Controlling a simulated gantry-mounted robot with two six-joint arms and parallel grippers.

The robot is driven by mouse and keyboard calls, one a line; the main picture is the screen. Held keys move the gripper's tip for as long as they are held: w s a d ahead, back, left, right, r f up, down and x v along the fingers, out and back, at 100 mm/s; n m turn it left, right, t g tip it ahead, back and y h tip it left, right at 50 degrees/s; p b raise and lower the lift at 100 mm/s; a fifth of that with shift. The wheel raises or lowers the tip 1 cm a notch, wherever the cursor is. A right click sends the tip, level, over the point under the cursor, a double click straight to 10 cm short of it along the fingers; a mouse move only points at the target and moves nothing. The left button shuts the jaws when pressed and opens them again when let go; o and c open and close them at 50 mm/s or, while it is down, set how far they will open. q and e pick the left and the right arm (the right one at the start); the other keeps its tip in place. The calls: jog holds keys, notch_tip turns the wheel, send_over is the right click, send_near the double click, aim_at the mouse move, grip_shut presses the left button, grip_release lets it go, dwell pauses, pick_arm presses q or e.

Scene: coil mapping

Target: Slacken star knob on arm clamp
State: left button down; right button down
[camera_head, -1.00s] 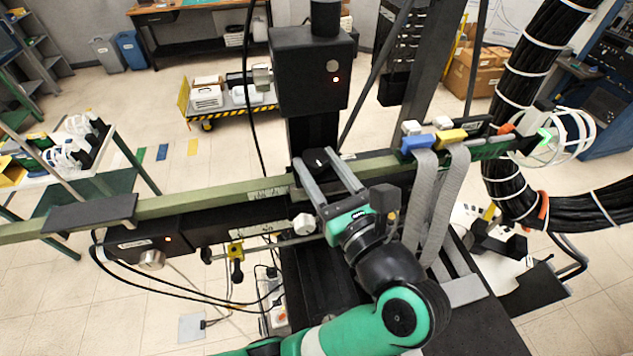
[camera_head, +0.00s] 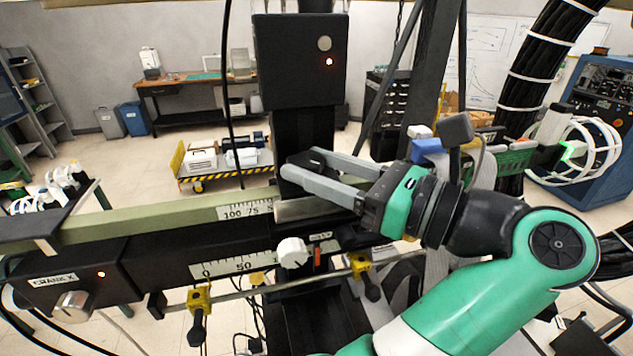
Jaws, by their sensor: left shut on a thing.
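The black star knob (camera_head: 303,159) sits on top of the arm clamp, where the pale green arm meets the dark column. My left gripper (camera_head: 298,165) reaches in from the right, its two long grey fingers pointing left. It is shut on the black knob, which shows between the fingertips and is partly hidden by them. The metal clamp body (camera_head: 307,208) lies under the fingers around the green arm (camera_head: 165,217). My right gripper is not in view.
A dark box with a red light (camera_head: 300,60) stands behind the knob. Below are a white knob (camera_head: 293,253), a scale rail and yellow clamps (camera_head: 198,300) with black handles. A black box marked CRANK X (camera_head: 75,278) is at left. Thick black cables (camera_head: 540,70) hang at right.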

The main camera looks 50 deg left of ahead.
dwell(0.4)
pick_arm(q)
jog(key=shift+c, duration=1.4)
grip_release()
jog(key=shift+a, duration=0.1)
